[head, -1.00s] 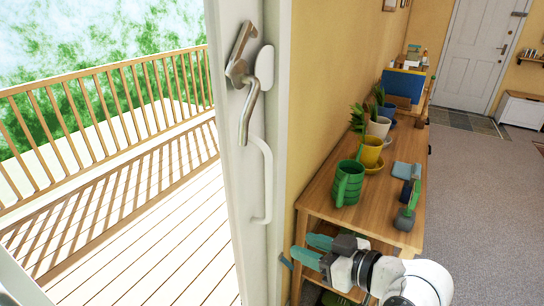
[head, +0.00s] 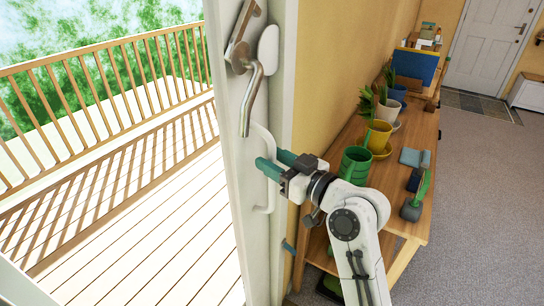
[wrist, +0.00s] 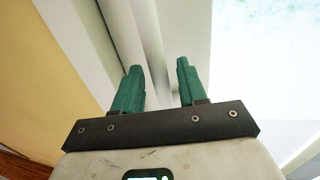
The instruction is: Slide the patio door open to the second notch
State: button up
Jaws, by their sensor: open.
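The patio door's white upright frame (head: 240,215) stands left of the yellow wall in the head view. It carries a white bow-shaped pull handle (head: 266,204) and, above it, a bent metal lever (head: 250,105). My gripper (head: 270,158) is open, its two teal fingers at the upper half of the pull handle. One finger crosses in front of the handle; the other is farther back. In the wrist view the fingers (wrist: 159,64) are apart, with a pale upright strip between them. I cannot tell whether they touch the handle. No notch marks are visible.
A wooden shelf unit (head: 405,205) stands close right of my arm, holding a green mug (head: 355,165), a yellow pot (head: 378,136) and plants. A sunlit deck with a wooden railing (head: 110,95) lies left. Grey carpet (head: 480,190) is clear at right.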

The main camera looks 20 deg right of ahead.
jog(key=shift+w+a, duration=0.2)
jog(key=shift+w, duration=0.15)
grip_shut()
dwell(0.3)
jog(key=shift+a, duration=0.1)
